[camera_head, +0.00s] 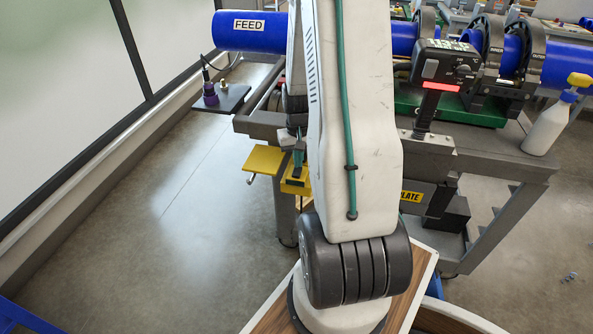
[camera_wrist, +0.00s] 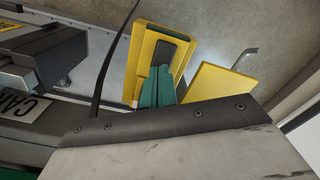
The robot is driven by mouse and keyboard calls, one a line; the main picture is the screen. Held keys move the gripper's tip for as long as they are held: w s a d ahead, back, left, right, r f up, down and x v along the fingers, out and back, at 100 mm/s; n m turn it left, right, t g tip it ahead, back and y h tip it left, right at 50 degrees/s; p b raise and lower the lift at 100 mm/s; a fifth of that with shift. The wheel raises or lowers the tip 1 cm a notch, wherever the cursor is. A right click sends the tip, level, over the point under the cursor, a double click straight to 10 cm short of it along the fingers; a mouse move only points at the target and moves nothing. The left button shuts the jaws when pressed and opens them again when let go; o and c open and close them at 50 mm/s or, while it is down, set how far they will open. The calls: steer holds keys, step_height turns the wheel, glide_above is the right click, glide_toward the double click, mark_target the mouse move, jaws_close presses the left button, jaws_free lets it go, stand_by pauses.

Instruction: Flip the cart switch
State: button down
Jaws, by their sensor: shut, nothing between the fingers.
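The cart switch is a dark rocker on a yellow box (camera_head: 292,189) at the cart's near side, partly behind my arm in the head view. In the wrist view the yellow box (camera_wrist: 133,62) and the dark switch (camera_wrist: 168,52) show clearly. My gripper (camera_head: 299,160) points down at the box. In the wrist view its green fingers (camera_wrist: 158,85) are together and empty, and their tips overlap the lower part of the switch. I cannot tell whether they touch it. The switch's position is unclear. The steel cart (camera_head: 505,162) stands behind my arm.
A yellow flap (camera_head: 263,160) with a metal hook is left of the box; the flap (camera_wrist: 214,92) also shows in the wrist view. Blue pipe (camera_head: 250,32), a control unit (camera_head: 445,65) and a spray bottle (camera_head: 550,125) are on the cart. The floor at left is clear.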

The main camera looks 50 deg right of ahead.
steer(key=shift+f, duration=0.45)
steer(key=shift+r, duration=3.55)
steer(key=s+a+r+n, duration=0.2)
steer(key=s+a+r, duration=0.2)
steer(key=a+r, duration=0.3)
steer(key=s+a+r+n+t, duration=0.1)
steer(key=s+a+r+n, duration=0.2)
steer(key=a+r, duration=0.4)
steer(key=s+a+r+n, duration=0.2)
steer(key=s+a+r, duration=0.3)
steer(key=a, duration=1.1)
step_height(320, 180, up, 3)
steer(key=shift+s+a+f, duration=0.15)
steer(key=shift+s+a, duration=0.1)
steer(key=shift+s, duration=0.05)
